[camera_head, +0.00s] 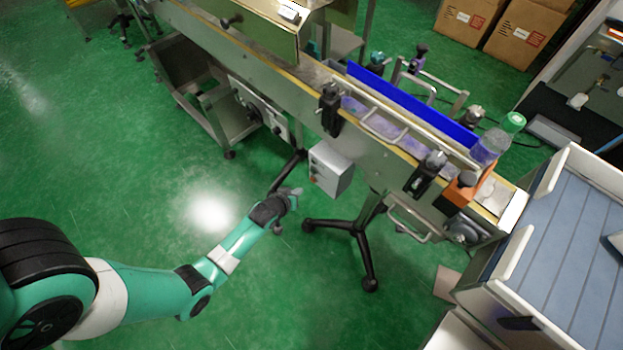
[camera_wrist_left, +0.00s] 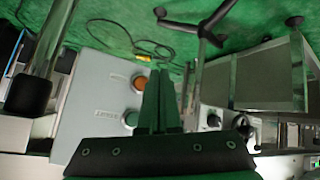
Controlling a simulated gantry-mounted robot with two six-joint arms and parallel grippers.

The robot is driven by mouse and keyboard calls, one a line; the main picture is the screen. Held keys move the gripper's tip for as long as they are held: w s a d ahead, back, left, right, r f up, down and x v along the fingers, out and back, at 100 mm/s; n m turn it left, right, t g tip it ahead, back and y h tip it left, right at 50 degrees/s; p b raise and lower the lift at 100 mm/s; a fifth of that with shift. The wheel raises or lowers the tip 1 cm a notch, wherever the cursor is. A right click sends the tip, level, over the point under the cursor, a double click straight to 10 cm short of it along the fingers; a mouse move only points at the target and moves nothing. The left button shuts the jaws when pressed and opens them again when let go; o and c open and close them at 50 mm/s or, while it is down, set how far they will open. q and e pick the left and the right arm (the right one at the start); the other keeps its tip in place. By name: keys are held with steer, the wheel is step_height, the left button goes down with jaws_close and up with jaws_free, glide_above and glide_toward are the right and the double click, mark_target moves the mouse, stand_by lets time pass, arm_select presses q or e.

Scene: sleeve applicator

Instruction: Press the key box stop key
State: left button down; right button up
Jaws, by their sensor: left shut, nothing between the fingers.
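The key box (camera_head: 331,168) is a small light-grey box below the side of the conveyor. In the left wrist view the key box (camera_wrist_left: 98,90) fills the left half, with a red-orange key (camera_wrist_left: 139,82) and a green key (camera_wrist_left: 131,119) on its face. I take the red-orange one as the stop key. My left gripper (camera_head: 294,193) is shut and empty, just left of and below the box in the head view. In the left wrist view its fingertips (camera_wrist_left: 160,73) are beside the red-orange key; I cannot tell whether they touch. My right gripper is out of view.
The conveyor (camera_head: 290,80) runs above and behind the box, with a clear bottle (camera_head: 490,147) with a green cap at its right end. Black stand legs (camera_head: 345,227) are close to my left gripper. A cable (camera_wrist_left: 125,35) lies on the floor. The green floor at left is open.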

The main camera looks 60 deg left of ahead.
arm_select(q)
steer(key=shift+s+d+p, duration=0.2)
steer(key=shift+s, duration=0.35)
steer(key=shift+s+d+p, duration=0.15)
steer(key=shift+s+p, duration=0.05)
steer(key=shift+s, duration=0.3)
